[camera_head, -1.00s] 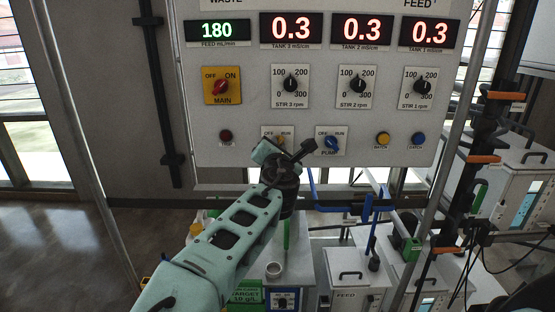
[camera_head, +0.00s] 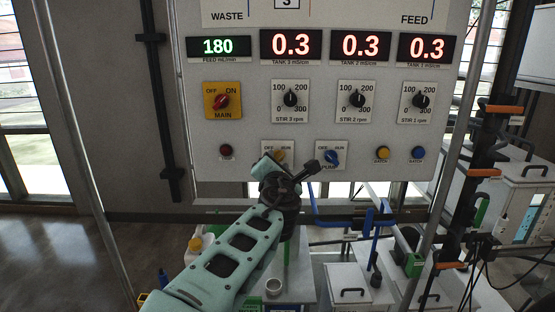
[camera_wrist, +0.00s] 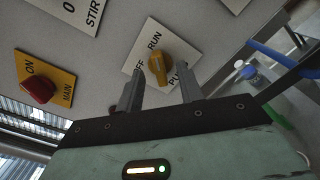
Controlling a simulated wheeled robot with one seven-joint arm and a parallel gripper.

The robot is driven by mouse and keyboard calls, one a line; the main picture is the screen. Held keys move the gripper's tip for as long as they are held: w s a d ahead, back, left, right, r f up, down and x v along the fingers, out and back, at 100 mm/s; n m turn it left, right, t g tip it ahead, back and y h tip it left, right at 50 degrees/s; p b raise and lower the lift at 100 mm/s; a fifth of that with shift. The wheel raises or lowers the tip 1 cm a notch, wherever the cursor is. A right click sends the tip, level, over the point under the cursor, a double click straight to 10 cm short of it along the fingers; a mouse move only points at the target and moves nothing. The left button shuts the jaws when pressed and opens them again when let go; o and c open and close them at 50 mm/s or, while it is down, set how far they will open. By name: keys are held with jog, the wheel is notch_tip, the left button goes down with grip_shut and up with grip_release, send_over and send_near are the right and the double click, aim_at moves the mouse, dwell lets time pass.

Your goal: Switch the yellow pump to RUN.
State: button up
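The yellow pump knob (camera_wrist: 160,68) sits on a white plate (camera_wrist: 143,73) lettered OFF, RUN and PUMP in the wrist view. Its exact pointer direction is hard to tell. My gripper (camera_wrist: 161,90) is open, with one finger on each side below the knob in the picture and nothing between the fingers. Contact with the panel cannot be told. In the head view my gripper (camera_head: 287,172) is in front of the panel's lower row and partly covers the yellow knob (camera_head: 279,155).
The blue pump knob (camera_head: 331,156) is just right of my gripper. The red MAIN switch (camera_head: 221,101) and the STIR 3 dial (camera_head: 290,99) are above. A yellow button (camera_head: 382,152) and a blue button (camera_head: 418,152) are farther right. Tanks and pipes stand below the panel.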

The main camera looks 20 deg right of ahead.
jog(key=v, duration=0.5)
jog(key=shift+s, duration=0.15)
jog(key=shift+a, duration=0.1)
